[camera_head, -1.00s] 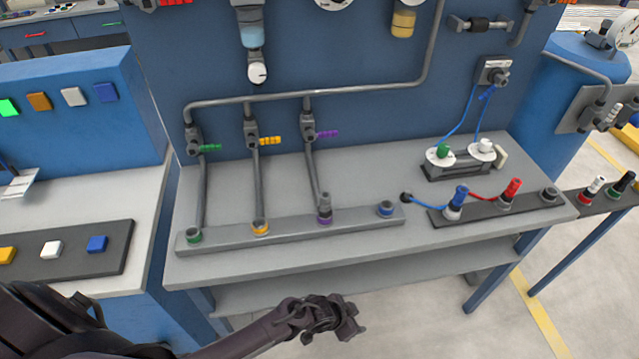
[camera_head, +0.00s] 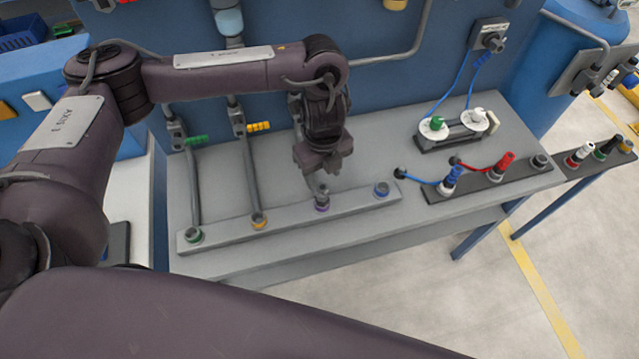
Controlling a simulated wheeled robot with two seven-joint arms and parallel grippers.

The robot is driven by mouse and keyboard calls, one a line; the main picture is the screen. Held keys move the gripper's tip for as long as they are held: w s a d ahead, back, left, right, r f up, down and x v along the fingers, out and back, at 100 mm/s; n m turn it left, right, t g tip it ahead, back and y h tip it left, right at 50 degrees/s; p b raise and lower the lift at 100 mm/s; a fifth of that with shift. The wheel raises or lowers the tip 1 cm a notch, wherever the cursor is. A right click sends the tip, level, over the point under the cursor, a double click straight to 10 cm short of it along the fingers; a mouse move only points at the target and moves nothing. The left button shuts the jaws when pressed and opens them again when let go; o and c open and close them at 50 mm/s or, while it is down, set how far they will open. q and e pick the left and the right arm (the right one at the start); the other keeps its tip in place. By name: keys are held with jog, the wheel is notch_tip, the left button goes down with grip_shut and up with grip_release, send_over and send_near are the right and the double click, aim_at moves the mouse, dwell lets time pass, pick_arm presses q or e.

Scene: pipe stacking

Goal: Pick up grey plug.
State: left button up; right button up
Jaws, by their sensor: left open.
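A small grey plug (camera_head: 321,188) stands upright at the purple-ringed socket (camera_head: 322,207) on the long grey rail. My left gripper (camera_head: 319,172) points down directly above it, its jaws open. The fingertips are very close to the plug's top and partly hide it; I cannot tell whether they touch it or are around it. My right gripper is not in view.
The long grey rail (camera_head: 285,222) also bears green, orange and blue-ringed sockets. To the right, a black strip (camera_head: 494,186) holds blue and red plugs with cables. A white-topped fixture (camera_head: 452,140) stands behind it. Pipes and a blue panel rise behind.

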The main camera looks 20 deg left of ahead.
aim_at(323, 187)
pick_arm(q)
jog(key=shift+a+f, duration=0.2)
jog(key=shift+f, duration=0.2)
jog(key=shift+s+d+f, duration=0.15)
jog(key=shift+s+f, duration=0.05)
jog(key=shift+f, duration=0.9)
notch_tip(323, 187, down, 4)
jog(key=shift+f+b, duration=0.25)
jog(key=shift+b, duration=0.3)
grip_shut()
